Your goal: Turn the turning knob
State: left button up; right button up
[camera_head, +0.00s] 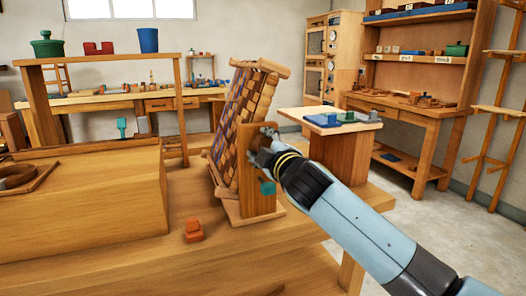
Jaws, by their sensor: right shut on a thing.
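The turning knob (257,140) is a round brown wooden piece on the front of an upright wooden panel (257,205). The panel belongs to a tilted, checkered wooden stand (240,105) on the workbench. My right gripper (263,148) comes in from the lower right and is shut on the turning knob. Its fingers cover part of the knob, so its exact angle is hard to tell. A small teal piece (267,188) sits on the panel just below the gripper. My left gripper is not in view.
A small orange-red block (194,231) lies on the bench (140,262) left of the panel. A large wooden box (85,195) fills the left side. A side table (300,113) with coloured pieces stands behind my right arm. The bench front is mostly clear.

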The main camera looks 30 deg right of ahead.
jog(key=m+b, duration=0.2)
jog(key=m, duration=0.5)
jog(key=shift+d+f+b, duration=0.1)
jog(key=shift+f+b, duration=0.05)
jog(key=shift+b, duration=0.25)
jog(key=m+b, duration=0.1)
jog(key=m, duration=0.2)
jog(key=shift+m, duration=0.4)
jog(key=shift+m+b, duration=0.5)
jog(key=shift+m, duration=0.9)
jog(key=o, duration=1.2)
jog(key=shift+r, duration=0.2)
